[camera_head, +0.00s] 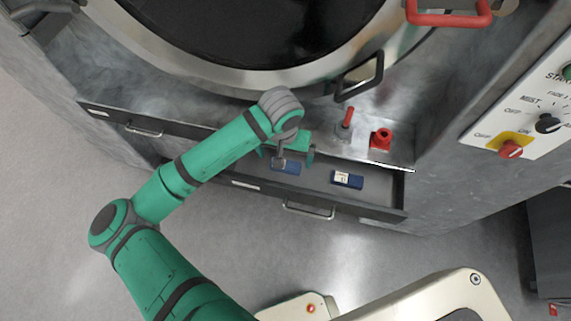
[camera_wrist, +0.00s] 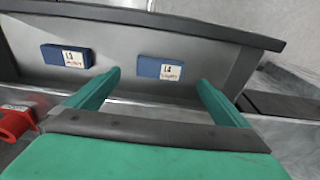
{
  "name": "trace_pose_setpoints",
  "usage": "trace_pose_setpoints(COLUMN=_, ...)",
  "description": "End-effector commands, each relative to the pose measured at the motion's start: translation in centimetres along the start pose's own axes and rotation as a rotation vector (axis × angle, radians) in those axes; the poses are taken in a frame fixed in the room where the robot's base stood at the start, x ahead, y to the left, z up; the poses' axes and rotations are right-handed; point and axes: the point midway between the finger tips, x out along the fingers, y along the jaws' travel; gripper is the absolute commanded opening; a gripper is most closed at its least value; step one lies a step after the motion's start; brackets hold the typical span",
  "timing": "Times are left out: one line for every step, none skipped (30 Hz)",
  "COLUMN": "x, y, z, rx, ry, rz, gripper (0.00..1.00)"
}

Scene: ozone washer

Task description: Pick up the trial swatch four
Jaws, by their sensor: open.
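Two blue swatches with white labels lie apart in the open drawer. The left swatch (camera_head: 286,167) in the head view is partly covered by my gripper (camera_head: 287,156); it is the right-hand one (camera_wrist: 160,69) in the wrist view. The other swatch (camera_head: 347,180) lies to its right in the head view and is the left-hand one (camera_wrist: 66,57) in the wrist view. The label writing is too small to tell which is swatch four. My gripper (camera_wrist: 159,79) is open and empty, its fingers on either side of the first swatch in the picture; contact cannot be told.
The drawer (camera_head: 385,207) is pulled out, its front wall and handle toward the floor. A red block-like part (camera_head: 381,138) and a red-handled lever (camera_head: 347,118) stand behind it. The round door (camera_head: 270,75) is above. A control panel (camera_head: 530,120) is at the right.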

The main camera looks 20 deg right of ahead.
Motion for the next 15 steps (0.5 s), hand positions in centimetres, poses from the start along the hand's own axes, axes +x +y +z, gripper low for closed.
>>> trace_pose_setpoints(x=0.7, y=0.0, z=0.0, rx=0.000, ry=-0.002, rz=0.001, gripper=1.00)
trace_pose_setpoints(x=1.0, y=0.0, z=0.0, rx=0.000, ry=-0.002, rz=0.001, gripper=1.00)
trace_pose_setpoints(x=1.3, y=0.0, z=0.0, rx=0.000, ry=-0.001, rz=0.001, gripper=1.00)
trace_pose_setpoints(x=1.5, y=0.0, z=0.0, rx=0.000, ry=0.000, rz=0.001, gripper=1.00)
trace_pose_setpoints(x=1.6, y=0.0, z=0.0, rx=0.001, ry=0.001, rz=0.001, gripper=1.00)
trace_pose_setpoints(x=1.8, y=0.0, z=0.0, rx=0.001, ry=0.001, rz=0.001, gripper=1.00)
trace_pose_setpoints(x=2.0, y=0.0, z=-0.1, rx=0.001, ry=0.000, rz=0.001, gripper=1.00)
trace_pose_setpoints(x=2.1, y=0.0, z=-0.1, rx=0.001, ry=0.000, rz=0.000, gripper=1.00)
trace_pose_setpoints(x=2.5, y=0.0, z=-0.1, rx=0.001, ry=0.000, rz=0.000, gripper=1.00)
trace_pose_setpoints(x=2.8, y=0.0, z=-0.2, rx=0.001, ry=0.000, rz=0.000, gripper=1.00)
trace_pose_setpoints(x=3.2, y=-0.1, z=-0.2, rx=0.002, ry=0.000, rz=0.000, gripper=1.00)
trace_pose_setpoints(x=3.8, y=-0.1, z=-0.3, rx=0.002, ry=-0.001, rz=0.000, gripper=1.00)
trace_pose_setpoints(x=4.3, y=-0.1, z=-0.5, rx=0.001, ry=0.000, rz=0.000, gripper=1.00)
trace_pose_setpoints(x=4.7, y=-0.2, z=-0.5, rx=0.002, ry=-0.001, rz=-0.001, gripper=1.00)
trace_pose_setpoints(x=5.3, y=-0.1, z=-0.6, rx=0.002, ry=0.000, rz=0.000, gripper=1.00)
